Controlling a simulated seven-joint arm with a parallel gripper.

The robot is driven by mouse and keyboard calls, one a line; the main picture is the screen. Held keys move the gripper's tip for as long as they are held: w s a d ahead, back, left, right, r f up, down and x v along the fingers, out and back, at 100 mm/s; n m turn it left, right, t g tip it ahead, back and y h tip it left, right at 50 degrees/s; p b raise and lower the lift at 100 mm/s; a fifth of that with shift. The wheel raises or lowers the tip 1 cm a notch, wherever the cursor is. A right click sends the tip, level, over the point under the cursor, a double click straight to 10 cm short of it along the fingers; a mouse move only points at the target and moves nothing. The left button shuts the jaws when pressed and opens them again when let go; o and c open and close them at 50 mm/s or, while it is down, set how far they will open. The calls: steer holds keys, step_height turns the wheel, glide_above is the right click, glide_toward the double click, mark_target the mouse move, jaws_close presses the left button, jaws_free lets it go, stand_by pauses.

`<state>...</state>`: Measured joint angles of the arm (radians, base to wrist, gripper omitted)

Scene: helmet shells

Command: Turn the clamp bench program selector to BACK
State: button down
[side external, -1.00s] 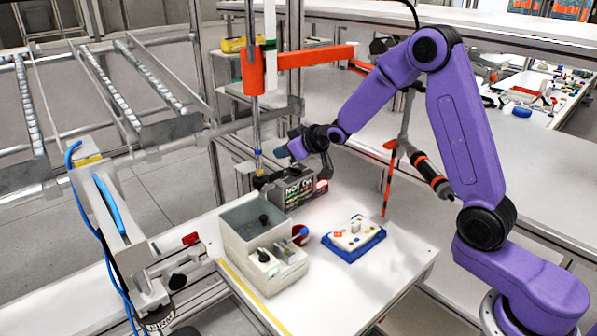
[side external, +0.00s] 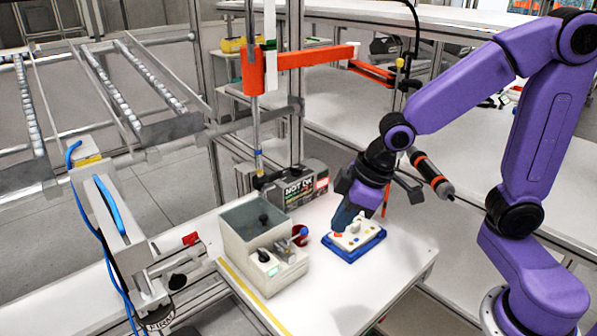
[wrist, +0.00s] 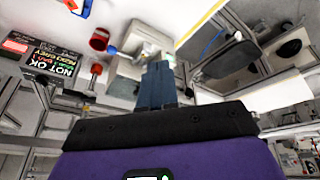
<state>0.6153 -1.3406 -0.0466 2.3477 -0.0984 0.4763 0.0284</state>
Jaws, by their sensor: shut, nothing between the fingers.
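A pale grey box-shaped unit (side external: 247,267), which looks like the clamp bench, stands on the white table. A small black knob (side external: 264,256) on its front, possibly the program selector, is too small to read; BACK is not legible. The unit also shows in part in the wrist view (wrist: 125,68). My gripper (side external: 341,226) points down at the left part of a white button panel on a blue base, to the right of the unit and apart from it. Its blue fingers show together and empty in the wrist view (wrist: 158,66).
The white button panel (side external: 366,236) sits on its blue base (side external: 352,255). A red cup (wrist: 100,38) stands between the unit and the panel. A "NOT OK" box (side external: 300,187) stands behind. A hanging tool with orange bands (side external: 430,170) is close to my wrist. The front table area is clear.

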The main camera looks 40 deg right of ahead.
steer(key=s+d+n+g+h, duration=0.1)
steer(key=s+d+n+g, duration=0.1)
steer(key=s, duration=0.7)
steer(key=w+a+m+t+h, duration=0.3)
steer(key=w+m, duration=0.2)
steer(key=w, duration=1.9)
steer(key=m+t+h, duration=0.2)
steer(key=m+h, duration=0.1)
steer(key=m, duration=0.1)
glide_toward(298, 176)
steer(key=f, duration=0.1)
steer(key=w+a+f, duration=0.1)
steer(key=f, duration=0.2)
steer(key=shift+w+a, duration=0.4)
steer(key=shift+w+d+f, duration=0.1)
steer(key=shift+w+d, duration=0.1)
steer(key=shift+d, duration=0.4)
steer(key=shift+w+d, duration=0.2)
steer(key=shift+d, duration=0.35)
steer(key=shift+w+d+n+y, duration=0.15)
steer(key=shift+d, duration=0.25)
steer(key=shift+w+d+n+y, duration=0.15)
steer(key=shift+d, duration=0.25)
